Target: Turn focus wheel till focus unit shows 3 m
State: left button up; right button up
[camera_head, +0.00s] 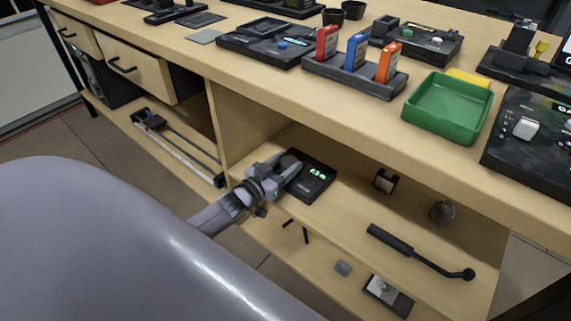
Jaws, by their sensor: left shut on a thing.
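The focus unit (312,188) is a small black box on the open shelf under the bench top. Its lit green display (317,172) is too small to read surely; the first digit looks like a 4. The focus wheel (290,161) is a dark round knob on the left part of the unit. My left gripper (289,172) reaches in from the left and is shut on the wheel, its fingers partly hiding it. My right gripper is not in view.
The bench top edge (300,108) runs above the shelf, with a vertical divider (215,130) left of the unit. A dark handle-like tool (420,252), a small bracket (386,180) and a round knob-like item (442,212) are to the right. The shelf just right of the unit is clear.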

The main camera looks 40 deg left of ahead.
aim_at(283, 166)
pick_arm(q)
jog(key=o, duration=1)
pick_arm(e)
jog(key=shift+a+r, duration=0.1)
pick_arm(q)
jog(key=shift+s, duration=0.4)
jog(key=s, duration=0.1)
jog(key=s+p, duration=0.1)
jog(key=s, duration=0.3)
jog(key=shift+s+a+p, duration=0.15)
jog(key=shift+a+p, duration=0.2)
jog(key=shift+p, duration=0.05)
jog(key=shift+s, duration=0.45)
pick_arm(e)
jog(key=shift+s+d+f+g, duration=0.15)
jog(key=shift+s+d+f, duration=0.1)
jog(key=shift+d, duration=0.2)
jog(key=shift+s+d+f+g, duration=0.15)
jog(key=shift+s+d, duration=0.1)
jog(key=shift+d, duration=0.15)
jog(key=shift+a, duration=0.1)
